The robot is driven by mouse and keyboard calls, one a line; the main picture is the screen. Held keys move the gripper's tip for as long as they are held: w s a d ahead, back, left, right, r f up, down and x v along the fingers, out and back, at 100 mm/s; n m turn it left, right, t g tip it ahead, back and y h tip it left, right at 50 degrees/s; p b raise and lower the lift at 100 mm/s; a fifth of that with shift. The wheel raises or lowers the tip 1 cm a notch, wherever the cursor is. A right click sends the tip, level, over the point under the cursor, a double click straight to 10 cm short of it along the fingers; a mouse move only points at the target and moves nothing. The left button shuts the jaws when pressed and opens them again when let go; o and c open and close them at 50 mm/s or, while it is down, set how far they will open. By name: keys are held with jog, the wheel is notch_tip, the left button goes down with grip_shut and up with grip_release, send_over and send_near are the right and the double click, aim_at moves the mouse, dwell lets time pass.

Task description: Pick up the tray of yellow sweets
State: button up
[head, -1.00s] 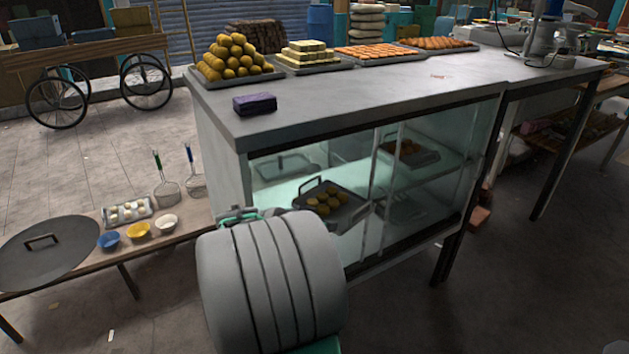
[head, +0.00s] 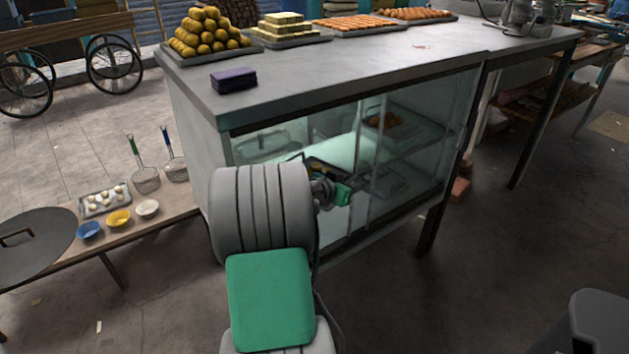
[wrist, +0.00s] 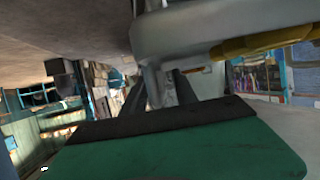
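In the head view, my arm covers most of the tray of yellow sweets inside the glass case (head: 350,218); only a dark sliver and a trace of yellow show beside my gripper (head: 338,192). My gripper is at the front of the case, by the tray. In the wrist view, a grey metal surface (wrist: 185,30), which looks like the tray, hangs close above with a yellow sweet (wrist: 265,42) on it. The dark fingers (wrist: 160,95) point toward a grey upright part under it. I cannot tell whether they grip it.
The counter top (head: 330,80) holds a pyramid of yellow balls (head: 208,32), more sweet trays and a purple box (head: 233,80). A low bench (head: 175,208) with bowls stands left.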

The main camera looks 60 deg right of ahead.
jog(key=shift+s+d+f, duration=0.1)
jog(key=shift+d+f, duration=0.05)
jog(key=shift+d, duration=0.35)
jog(key=shift+c, duration=0.4)
grip_shut()
dwell(0.6)
